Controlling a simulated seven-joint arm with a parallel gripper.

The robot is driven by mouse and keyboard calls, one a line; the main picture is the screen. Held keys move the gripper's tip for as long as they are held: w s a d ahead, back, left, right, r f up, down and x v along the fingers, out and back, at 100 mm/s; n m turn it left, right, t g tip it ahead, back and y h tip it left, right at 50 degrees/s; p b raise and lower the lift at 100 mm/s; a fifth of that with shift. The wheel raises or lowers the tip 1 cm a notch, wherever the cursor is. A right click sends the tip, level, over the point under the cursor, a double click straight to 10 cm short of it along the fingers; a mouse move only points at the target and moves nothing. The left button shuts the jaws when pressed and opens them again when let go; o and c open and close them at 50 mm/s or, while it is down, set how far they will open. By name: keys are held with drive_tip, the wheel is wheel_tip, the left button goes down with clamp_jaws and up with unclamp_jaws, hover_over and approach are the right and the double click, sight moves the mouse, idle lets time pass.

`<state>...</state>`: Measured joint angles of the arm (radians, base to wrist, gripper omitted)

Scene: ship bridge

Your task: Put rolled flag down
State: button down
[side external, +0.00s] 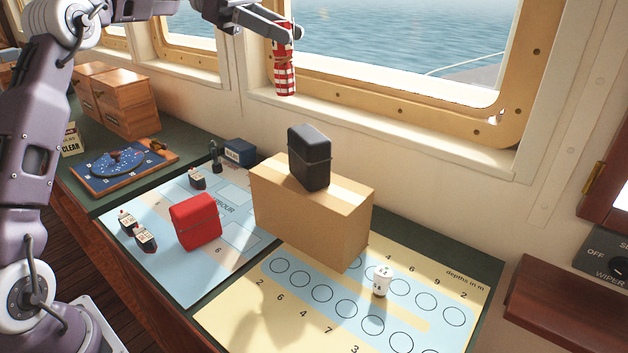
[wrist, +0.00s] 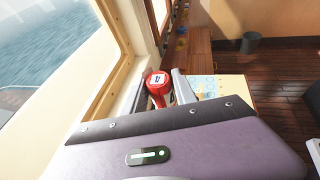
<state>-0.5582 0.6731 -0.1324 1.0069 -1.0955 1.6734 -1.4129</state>
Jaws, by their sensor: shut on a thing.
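The rolled flag (side external: 285,75) is a red and white checked roll with a tie around it. It hangs upright in my gripper (side external: 284,36), high in front of the window and well above the counter. My gripper is shut on its upper part. In the wrist view the red top end of the rolled flag (wrist: 158,82) shows between the two fingers of my gripper (wrist: 160,90). Its lower part is hidden there.
A cardboard box (side external: 310,215) stands on the counter with a black case (side external: 309,157) on top. A red case (side external: 195,221) and small model boats lie on the left chart. A white cup-like piece (side external: 382,281) stands on the depth chart (side external: 290,320), which is otherwise largely clear.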

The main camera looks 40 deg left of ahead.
drive_tip(key=s+d+f+m+g, duration=0.2)
drive_tip(key=s+d+m+g, duration=0.35)
drive_tip(key=s+d, duration=1.4)
wheel_tip(320, 180, down, 28)
drive_tip(key=w+d, duration=0.1)
drive_tip(key=shift+w+d+g, duration=0.35)
drive_tip(key=shift+g, duration=0.1)
drive_tip(key=shift+f, duration=0.15)
drive_tip(key=c, duration=1)
unclamp_jaws()
